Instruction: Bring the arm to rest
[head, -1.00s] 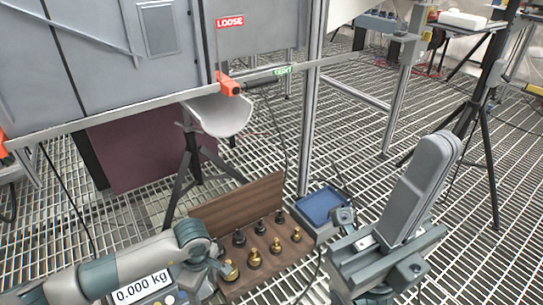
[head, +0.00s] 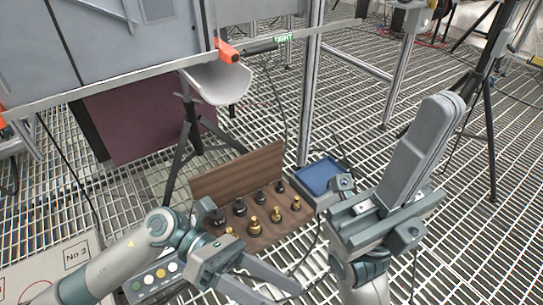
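My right gripper (head: 441,103) stands at the right with its fingers pointing up. The fingers lie flat together, with nothing visible between them. My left arm comes in from the lower left. Its gripper (head: 282,290) is low in the middle, in front of the wooden box, with its fingers pointing down and right. The two fingers are apart and I see nothing between them. The tips are close to the bottom edge of the picture.
An open wooden box (head: 237,172) holds several black and brass weights, close to my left gripper. A scale's button panel (head: 154,278) is under my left arm.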

